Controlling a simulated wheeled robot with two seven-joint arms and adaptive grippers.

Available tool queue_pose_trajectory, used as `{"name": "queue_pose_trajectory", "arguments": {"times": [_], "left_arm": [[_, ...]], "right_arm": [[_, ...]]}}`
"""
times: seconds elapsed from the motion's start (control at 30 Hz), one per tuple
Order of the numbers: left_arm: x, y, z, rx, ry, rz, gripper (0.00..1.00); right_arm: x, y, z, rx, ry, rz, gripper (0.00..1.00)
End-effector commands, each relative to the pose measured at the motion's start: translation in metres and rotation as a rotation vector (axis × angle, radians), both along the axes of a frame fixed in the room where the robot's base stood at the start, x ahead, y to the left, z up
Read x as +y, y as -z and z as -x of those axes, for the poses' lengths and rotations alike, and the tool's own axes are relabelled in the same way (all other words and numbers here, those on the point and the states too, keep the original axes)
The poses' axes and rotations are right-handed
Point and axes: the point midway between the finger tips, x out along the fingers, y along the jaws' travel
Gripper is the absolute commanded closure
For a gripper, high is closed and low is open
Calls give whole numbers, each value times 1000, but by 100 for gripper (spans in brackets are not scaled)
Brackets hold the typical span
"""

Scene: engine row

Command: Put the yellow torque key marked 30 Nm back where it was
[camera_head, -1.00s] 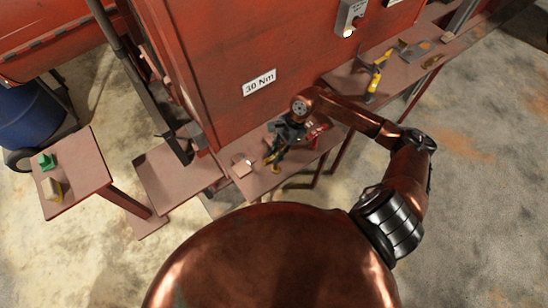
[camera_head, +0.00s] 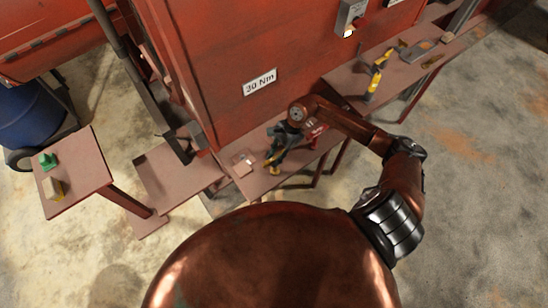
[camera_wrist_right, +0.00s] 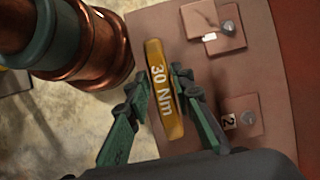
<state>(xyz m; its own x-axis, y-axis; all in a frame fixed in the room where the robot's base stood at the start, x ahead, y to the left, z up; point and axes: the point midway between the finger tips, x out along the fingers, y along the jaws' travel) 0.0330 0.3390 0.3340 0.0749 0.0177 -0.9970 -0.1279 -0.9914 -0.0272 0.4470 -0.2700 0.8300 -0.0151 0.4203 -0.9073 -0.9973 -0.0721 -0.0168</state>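The yellow torque key (camera_wrist_right: 166,90) lies between the green fingers of my right gripper (camera_wrist_right: 161,85) in the right wrist view. Its face reads 30 Nm toward the camera. My left gripper is not in view.
Small plates (camera_wrist_right: 215,22), one near a label 2 (camera_wrist_right: 231,121), lie on the shelf. A yellow-handled tool (camera_head: 373,84) is on the right bench. A side table (camera_head: 85,185) holds green and yellow pieces.

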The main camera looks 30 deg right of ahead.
Motion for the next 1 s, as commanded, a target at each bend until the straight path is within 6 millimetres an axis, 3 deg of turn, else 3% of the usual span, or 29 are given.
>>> {"name": "queue_pose_trajectory", "arguments": {"times": [0.13,0.53,1.0], "left_arm": [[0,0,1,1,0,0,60],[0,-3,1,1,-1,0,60],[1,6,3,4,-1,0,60]], "right_arm": [[0,0,0,0,0,0,67],[-3,-8,-1,-1,0,2,67],[-41,-89,-2,-2,1,3,67]]}}
